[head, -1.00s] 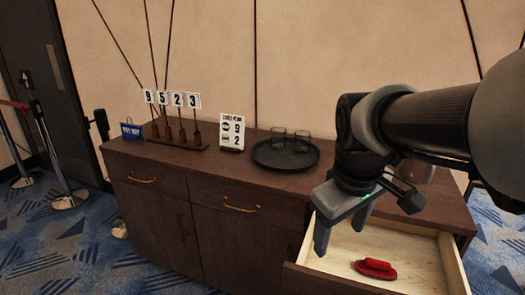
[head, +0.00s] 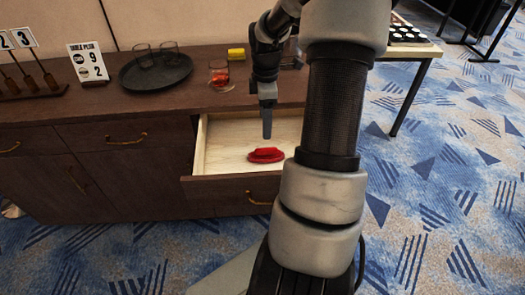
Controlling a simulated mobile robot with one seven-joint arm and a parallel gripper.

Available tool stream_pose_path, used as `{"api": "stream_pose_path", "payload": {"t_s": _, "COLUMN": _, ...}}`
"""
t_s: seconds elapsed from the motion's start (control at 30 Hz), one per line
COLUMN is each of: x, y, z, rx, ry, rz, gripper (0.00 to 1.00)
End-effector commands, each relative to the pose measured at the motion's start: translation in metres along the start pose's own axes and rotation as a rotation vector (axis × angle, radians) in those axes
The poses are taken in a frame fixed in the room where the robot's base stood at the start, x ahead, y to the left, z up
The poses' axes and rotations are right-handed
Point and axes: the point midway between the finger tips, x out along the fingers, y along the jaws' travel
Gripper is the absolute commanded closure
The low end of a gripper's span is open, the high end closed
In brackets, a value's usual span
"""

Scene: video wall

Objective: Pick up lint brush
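The lint brush is a red object (head: 266,155) lying on the pale wooden floor of the open drawer (head: 226,160) in the head view. My gripper (head: 267,131) points down above the brush, seen edge-on with one finger in front of the other. A gap shows between the fingertip and the brush in the picture. Nothing is visible in the gripper. Whether its fingers are apart is hidden by this angle.
A table (head: 400,52) stands at the right. Patterned carpet is clear in front.

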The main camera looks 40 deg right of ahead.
Motion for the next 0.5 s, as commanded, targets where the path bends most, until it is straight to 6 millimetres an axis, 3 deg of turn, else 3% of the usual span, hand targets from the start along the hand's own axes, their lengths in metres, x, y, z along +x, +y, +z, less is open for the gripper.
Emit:
{"api": "stream_pose_path", "payload": {"t_s": 0.03, "x": 0.017, "y": -0.001, "z": 0.0, "rx": -0.002, "ry": 0.0, "rz": -0.005, "gripper": 0.35}}
{"api": "stream_pose_path", "payload": {"t_s": 0.3, "x": 0.073, "y": -0.001, "z": -0.001, "rx": 0.0, "ry": 0.0, "rz": -0.003, "gripper": 0.35}}
{"api": "stream_pose_path", "payload": {"t_s": 0.5, "x": 0.093, "y": 0.0, "z": 0.0, "rx": 0.0, "ry": -0.001, "rz": -0.001, "gripper": 0.35}}
